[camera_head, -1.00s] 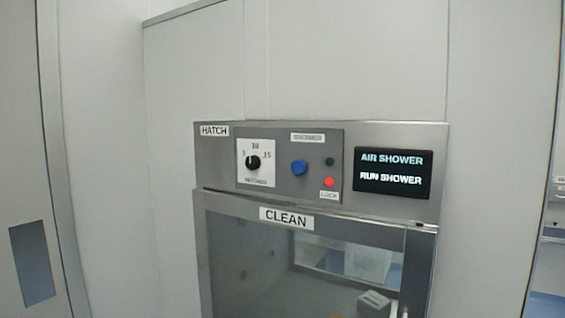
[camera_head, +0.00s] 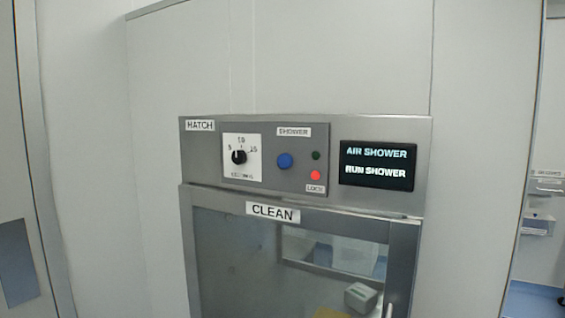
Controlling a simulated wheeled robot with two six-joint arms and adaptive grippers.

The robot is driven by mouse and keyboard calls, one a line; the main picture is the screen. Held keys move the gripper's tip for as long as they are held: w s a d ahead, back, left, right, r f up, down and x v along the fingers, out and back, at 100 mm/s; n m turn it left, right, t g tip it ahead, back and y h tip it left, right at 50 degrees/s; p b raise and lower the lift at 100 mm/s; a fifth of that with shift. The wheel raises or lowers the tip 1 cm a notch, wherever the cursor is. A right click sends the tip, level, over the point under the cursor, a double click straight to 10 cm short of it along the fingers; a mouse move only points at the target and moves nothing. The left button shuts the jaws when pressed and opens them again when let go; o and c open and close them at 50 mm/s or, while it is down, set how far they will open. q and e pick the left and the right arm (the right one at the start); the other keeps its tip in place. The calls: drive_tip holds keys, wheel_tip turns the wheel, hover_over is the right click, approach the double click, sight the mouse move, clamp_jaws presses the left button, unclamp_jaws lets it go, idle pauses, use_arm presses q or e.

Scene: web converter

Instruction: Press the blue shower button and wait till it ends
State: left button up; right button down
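The blue shower button (camera_head: 285,161) is a round knob on the grey control panel (camera_head: 312,142) of the hatch, below the "SHOWER" label. To its right are a dark green lamp (camera_head: 317,155) and a lit red lamp (camera_head: 315,175) by the "LOCK" label. A black display (camera_head: 377,166) reads "AIR SHOWER" and "RUN SHOWER". A timer dial (camera_head: 239,157) is left of the button. Neither of my grippers is in view.
Pale wall panels surround the hatch. An opening at the far right shows shelves with bins (camera_head: 538,224).

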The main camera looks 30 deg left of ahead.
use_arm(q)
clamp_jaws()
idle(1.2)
